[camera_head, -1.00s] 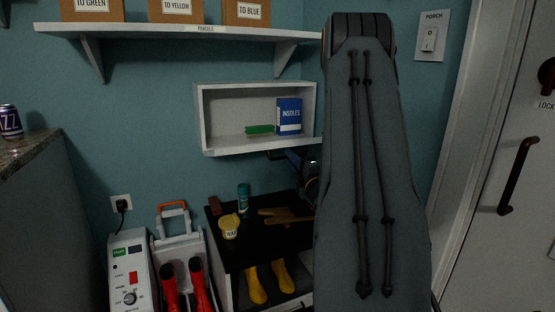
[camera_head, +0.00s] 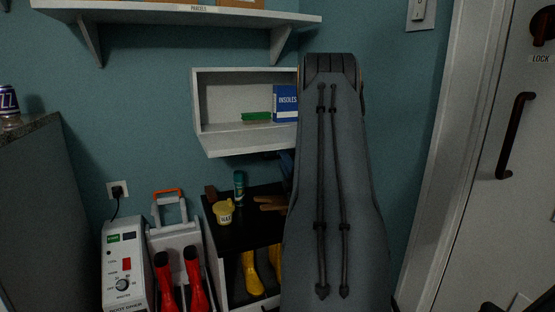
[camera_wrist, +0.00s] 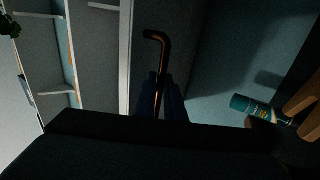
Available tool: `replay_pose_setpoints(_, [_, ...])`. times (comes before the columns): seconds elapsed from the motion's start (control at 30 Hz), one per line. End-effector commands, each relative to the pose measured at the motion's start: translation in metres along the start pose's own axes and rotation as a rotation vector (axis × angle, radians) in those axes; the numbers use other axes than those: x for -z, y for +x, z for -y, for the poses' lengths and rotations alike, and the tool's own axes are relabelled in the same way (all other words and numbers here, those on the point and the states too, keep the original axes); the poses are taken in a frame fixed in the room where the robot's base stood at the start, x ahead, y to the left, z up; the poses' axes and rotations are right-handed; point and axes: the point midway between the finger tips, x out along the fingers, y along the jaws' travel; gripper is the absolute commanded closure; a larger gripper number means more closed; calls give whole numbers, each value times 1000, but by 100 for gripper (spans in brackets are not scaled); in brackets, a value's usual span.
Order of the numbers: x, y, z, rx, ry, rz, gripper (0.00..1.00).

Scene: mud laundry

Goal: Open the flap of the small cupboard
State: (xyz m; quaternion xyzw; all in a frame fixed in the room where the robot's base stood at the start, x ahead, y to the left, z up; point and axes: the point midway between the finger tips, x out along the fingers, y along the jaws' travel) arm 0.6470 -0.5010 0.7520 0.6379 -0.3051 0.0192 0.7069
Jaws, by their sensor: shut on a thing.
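The small cupboard (camera_head: 225,98) is a white box on the teal wall, with its inside in plain view. Its flap (camera_head: 235,143) is lowered, slanting out and down from the bottom edge. Inside are a blue INSOLES box (camera_head: 285,100) and a green item (camera_head: 256,116). In the wrist view, my gripper (camera_wrist: 160,97) has its dark blue fingers shut around a copper-brown bar handle (camera_wrist: 157,62), beside a pale panel. In the head view my grey arm hides the cupboard's right end, the handle and most of the gripper.
Below stands a black-topped rack (camera_head: 245,220) with a yellow WAX tub (camera_head: 224,212), a teal can (camera_head: 239,185) and yellow boots (camera_head: 252,272). A parcel shelf (camera_head: 180,14) is above. A white door (camera_head: 500,200) is at the right, and red boots (camera_head: 197,280) stand lower left.

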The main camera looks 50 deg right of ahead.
Motion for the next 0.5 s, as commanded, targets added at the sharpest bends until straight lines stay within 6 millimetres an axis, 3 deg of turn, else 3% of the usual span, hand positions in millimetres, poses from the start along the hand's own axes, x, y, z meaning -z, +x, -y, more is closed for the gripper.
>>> replay_pose_setpoints(0.4, [-3,-6,7,10,2,6,100])
replay_pose_setpoints(0.43, [-3,-6,7,11,2,6,89])
replay_pose_setpoints(0.5, [-4,-6,7,10,3,6,77])
